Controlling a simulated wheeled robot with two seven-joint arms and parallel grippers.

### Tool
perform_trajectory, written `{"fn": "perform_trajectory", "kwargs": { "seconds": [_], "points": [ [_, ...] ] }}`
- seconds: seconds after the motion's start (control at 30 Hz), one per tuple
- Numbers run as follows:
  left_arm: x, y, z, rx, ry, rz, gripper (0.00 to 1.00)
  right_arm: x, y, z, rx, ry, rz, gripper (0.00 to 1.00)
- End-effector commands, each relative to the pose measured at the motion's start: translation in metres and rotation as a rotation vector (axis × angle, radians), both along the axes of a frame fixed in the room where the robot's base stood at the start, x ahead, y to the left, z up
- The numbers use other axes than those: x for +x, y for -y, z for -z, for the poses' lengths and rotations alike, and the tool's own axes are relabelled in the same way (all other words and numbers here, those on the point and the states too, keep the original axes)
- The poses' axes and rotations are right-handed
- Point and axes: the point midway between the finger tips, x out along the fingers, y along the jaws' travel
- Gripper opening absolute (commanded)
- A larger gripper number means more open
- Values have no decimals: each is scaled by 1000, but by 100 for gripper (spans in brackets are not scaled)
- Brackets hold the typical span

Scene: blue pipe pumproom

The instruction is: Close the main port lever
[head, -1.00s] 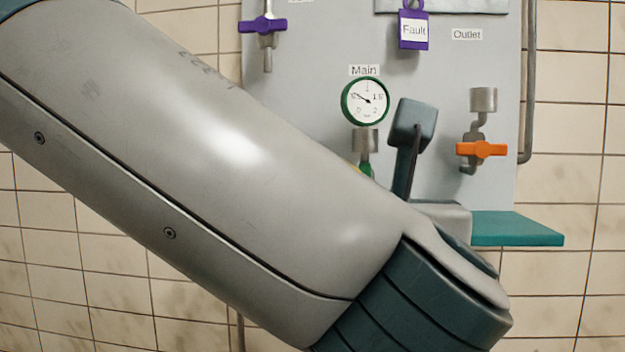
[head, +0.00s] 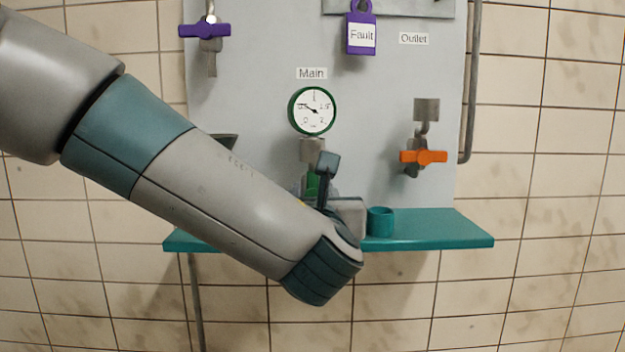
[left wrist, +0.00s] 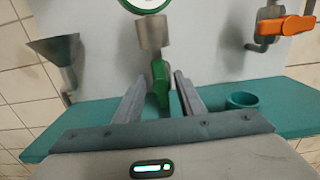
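The main port lever is green. In the head view the green lever (head: 313,184) shows below the Main gauge (head: 312,110), partly hidden by my left arm and wrist. In the left wrist view the lever (left wrist: 160,84) hangs down below a grey metal pipe fitting (left wrist: 152,32), slightly tilted. My left gripper (left wrist: 161,80) is open, with one finger on each side of the lever in that view. The lever looks nearer the left finger; I cannot tell whether they touch. My right gripper is in neither view.
A teal shelf (head: 430,229) runs under the lever, with a teal cup (head: 380,222) right of my gripper. A funnel (left wrist: 58,54) is to the left. The orange outlet lever (head: 423,157), purple lever (head: 204,30) and Fault padlock (head: 361,32) are on the panel.

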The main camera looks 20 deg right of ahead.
Motion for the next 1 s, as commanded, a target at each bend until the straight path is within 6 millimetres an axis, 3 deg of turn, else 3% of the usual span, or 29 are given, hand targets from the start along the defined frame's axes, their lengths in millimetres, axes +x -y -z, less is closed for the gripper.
{"fn": "perform_trajectory", "kwargs": {
  "seconds": [0.43,0.6,1.0],
  "points": [
    [8,2,1,0,0,0,36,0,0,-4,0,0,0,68],
    [7,2,1,0,0,0,0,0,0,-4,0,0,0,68],
    [8,1,3,-28,-8,0,0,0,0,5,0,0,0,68]
  ]
}}
